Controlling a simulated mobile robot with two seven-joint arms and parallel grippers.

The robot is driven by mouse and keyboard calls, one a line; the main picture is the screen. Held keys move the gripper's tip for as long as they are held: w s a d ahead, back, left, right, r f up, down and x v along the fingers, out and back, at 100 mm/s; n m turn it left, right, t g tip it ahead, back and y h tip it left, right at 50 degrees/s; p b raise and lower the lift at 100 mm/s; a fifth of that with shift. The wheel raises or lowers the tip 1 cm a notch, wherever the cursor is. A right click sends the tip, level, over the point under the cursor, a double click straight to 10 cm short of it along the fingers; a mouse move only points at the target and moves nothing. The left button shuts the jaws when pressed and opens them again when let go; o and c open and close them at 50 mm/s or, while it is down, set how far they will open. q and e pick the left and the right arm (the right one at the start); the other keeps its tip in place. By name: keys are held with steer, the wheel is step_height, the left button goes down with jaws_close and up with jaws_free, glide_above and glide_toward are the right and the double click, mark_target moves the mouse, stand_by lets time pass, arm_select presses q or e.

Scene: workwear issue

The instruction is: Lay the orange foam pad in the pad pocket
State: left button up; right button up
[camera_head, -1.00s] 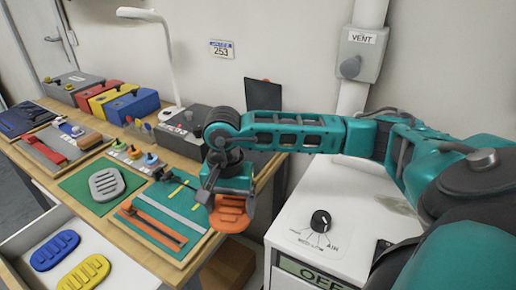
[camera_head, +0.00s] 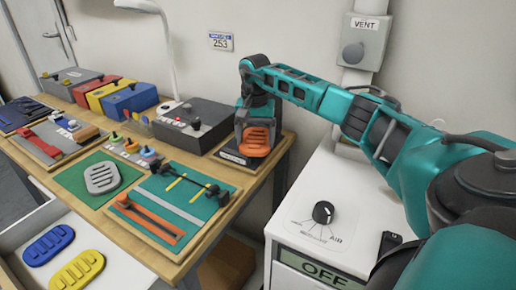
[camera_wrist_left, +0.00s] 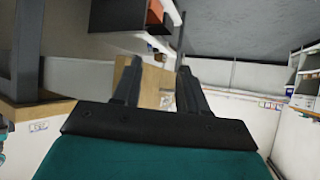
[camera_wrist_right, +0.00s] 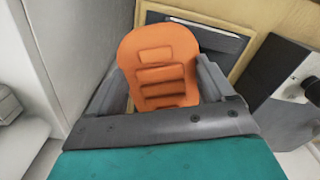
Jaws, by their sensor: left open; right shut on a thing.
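The orange foam pad (camera_head: 257,142) is held in my right gripper (camera_head: 256,127), over the far right end of the workbench. In the right wrist view the pad (camera_wrist_right: 160,65), with several slots, sits between the fingers of my right gripper (camera_wrist_right: 168,95). Behind it lies a dark recess with a pale wooden border (camera_wrist_right: 238,30), which looks like the pad pocket; the pad hides part of it. In the head view its dark board (camera_head: 232,156) shows beside the pad. I cannot tell whether they touch. My left gripper (camera_wrist_left: 158,85) is open and empty, away from the bench.
A grey control box (camera_head: 190,125) stands left of the pad. A green board with strips and a black bar (camera_head: 180,195) lies nearer. A grey slotted pad (camera_head: 102,177) lies on a green mat. Blue (camera_head: 48,245) and yellow (camera_head: 78,270) pads lie front left. A white cabinet (camera_head: 345,190) stands right.

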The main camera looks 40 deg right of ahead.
mark_target(258, 135)
steer(key=shift+w+d+b, duration=0.3)
steer(key=shift+w+d, duration=0.1)
steer(key=shift+d, duration=0.2)
steer(key=shift+w+d+b, duration=0.3)
steer(key=shift+w+d, duration=0.1)
steer(key=shift+d, duration=0.2)
step_height(258, 135, down, 3)
steer(key=b, duration=0.3)
steer(key=shift+f+b, duration=0.3)
steer(key=shift+b, duration=0.05)
steer(key=shift+r, duration=0.1)
steer(key=shift+f, duration=0.2)
steer(key=o, duration=0.9)
